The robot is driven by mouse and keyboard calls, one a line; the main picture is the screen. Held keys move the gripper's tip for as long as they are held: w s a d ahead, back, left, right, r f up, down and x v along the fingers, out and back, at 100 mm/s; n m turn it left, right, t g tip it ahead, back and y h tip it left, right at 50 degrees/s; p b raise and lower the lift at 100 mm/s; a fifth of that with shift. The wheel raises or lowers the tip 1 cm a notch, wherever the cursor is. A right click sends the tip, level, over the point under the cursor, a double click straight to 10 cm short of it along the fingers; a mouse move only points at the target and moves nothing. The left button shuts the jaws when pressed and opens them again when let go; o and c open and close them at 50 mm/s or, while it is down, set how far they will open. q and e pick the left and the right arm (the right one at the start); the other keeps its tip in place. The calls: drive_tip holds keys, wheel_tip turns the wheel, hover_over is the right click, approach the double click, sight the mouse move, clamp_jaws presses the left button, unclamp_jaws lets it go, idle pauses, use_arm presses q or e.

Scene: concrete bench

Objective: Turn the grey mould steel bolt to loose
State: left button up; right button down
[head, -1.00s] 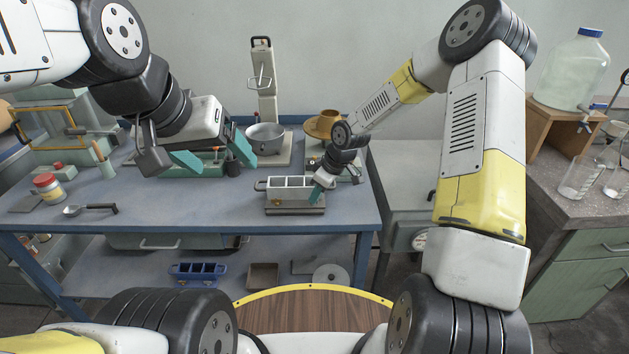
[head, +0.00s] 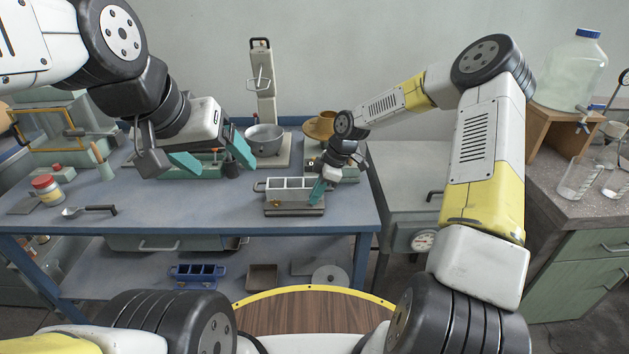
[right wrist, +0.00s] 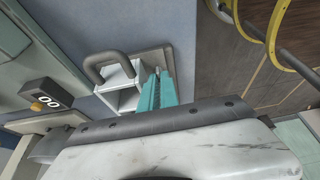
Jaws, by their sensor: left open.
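The grey mould (head: 288,184) is a long open box with three compartments, sitting on a flat base plate near the bench's front edge. It also shows in the right wrist view (right wrist: 123,88), with a bent grey loop handle at one end. My right gripper (head: 317,191) is at the mould's right end, teal fingers pointing down. In the right wrist view the fingers (right wrist: 158,92) are close together beside the mould's end. My left gripper (head: 217,155) is open and empty above the bench's left part.
A metal pot (head: 265,138) stands behind the mould, at the foot of a tall press (head: 262,85). The bench front between spoon and mould is clear.

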drive_tip(key=shift+s, duration=0.1)
drive_tip(key=c, duration=1.9)
unclamp_jaws()
